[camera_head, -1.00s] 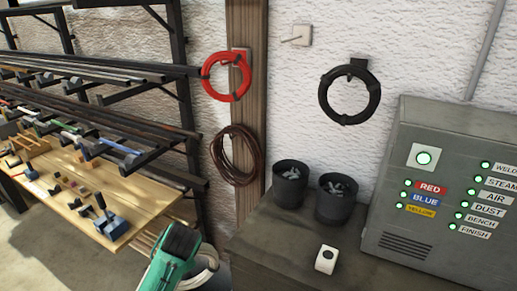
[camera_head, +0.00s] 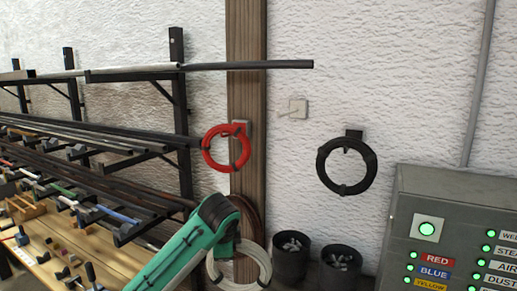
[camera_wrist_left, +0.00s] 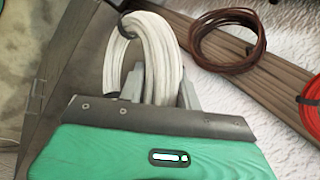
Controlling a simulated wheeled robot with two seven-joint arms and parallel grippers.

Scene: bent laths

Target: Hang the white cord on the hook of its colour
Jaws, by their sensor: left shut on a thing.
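The white cord (camera_head: 262,258) is a coil held in my left gripper (camera_head: 226,246), low in front of the wooden post in the head view. In the left wrist view the white cord (camera_wrist_left: 155,50) stands up between the fingers of my left gripper (camera_wrist_left: 160,90), which is shut on it. A dark tie wraps the coil near its top. A white hook (camera_head: 298,108) sticks out from a white plate on the wall, bare, above and right of the cord. My right gripper is not in view.
A red coil (camera_head: 207,155) hangs on the post (camera_head: 246,80) and a black coil (camera_head: 322,170) on the wall. A brown coil (camera_wrist_left: 205,45) hangs lower, partly behind my arm. Dark bins (camera_head: 290,264) stand below. A long bar (camera_head: 260,65) juts from the rack over the post.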

